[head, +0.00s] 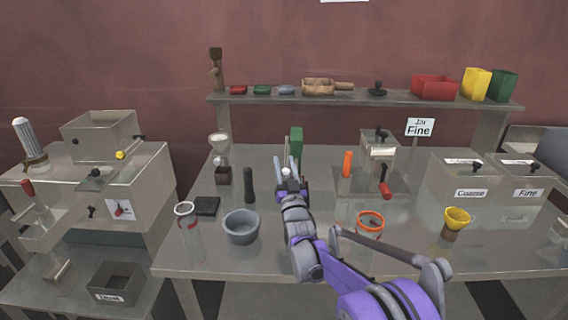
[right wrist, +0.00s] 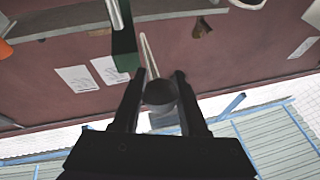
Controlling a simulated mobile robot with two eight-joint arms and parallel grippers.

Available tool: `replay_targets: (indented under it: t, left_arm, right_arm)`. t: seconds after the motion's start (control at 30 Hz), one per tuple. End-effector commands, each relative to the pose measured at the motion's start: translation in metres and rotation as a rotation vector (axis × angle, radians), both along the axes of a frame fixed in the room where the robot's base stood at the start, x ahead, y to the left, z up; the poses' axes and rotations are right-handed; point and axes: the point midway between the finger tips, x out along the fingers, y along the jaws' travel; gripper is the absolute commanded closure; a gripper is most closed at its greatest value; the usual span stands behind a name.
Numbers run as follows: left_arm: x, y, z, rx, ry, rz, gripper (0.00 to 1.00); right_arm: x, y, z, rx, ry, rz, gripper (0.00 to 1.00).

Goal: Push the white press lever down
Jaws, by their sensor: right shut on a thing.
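My right gripper (head: 286,180) is over the middle of the metal table, in front of a green upright press column (head: 296,145). Its fingers are around the small white knob of the press lever (head: 286,171). In the right wrist view the lever's round knob (right wrist: 160,92) looks grey in shadow and sits between the two dark fingers. A thin pale rod runs from it, beside the green column (right wrist: 123,50). My gripper and arm hide the press base, and I cannot tell the lever's exact tilt. My left gripper is not in view.
A grey bowl (head: 241,227), a black cylinder (head: 249,185) and a clear jar with a white rim (head: 187,220) stand left of my arm. An orange-rimmed jar (head: 369,225) and a yellow funnel (head: 456,220) stand right. A shelf (head: 300,96) runs behind.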

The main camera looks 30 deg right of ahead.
Motion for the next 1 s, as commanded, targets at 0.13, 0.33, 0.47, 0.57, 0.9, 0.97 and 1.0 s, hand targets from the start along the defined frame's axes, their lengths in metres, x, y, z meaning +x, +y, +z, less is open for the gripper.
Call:
replay_targets:
  t: [0.13,0.33,0.47,0.57,0.9,0.97,1.0]
  left_arm:
    - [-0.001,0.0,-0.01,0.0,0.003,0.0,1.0]
    - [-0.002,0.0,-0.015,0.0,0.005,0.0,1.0]
    - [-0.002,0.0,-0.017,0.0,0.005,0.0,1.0]
    - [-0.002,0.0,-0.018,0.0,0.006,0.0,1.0]
    - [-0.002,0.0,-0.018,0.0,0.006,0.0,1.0]
    - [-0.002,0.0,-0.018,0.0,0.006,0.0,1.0]
    - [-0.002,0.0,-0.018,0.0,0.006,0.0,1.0]
  right_arm:
    - [0.004,0.0,-0.02,0.009,0.014,0.004,1.0]
    - [0.008,-0.002,-0.03,0.008,0.015,0.005,1.0]
    - [0.009,-0.002,-0.033,0.008,0.015,0.005,1.0]
    - [0.01,-0.003,-0.034,0.008,0.014,0.005,1.0]
    - [0.01,-0.002,-0.034,0.008,0.014,0.006,1.0]
    - [0.01,-0.002,-0.034,0.008,0.014,0.006,0.58]
    - [0.01,-0.002,-0.033,0.008,0.014,0.006,0.5]
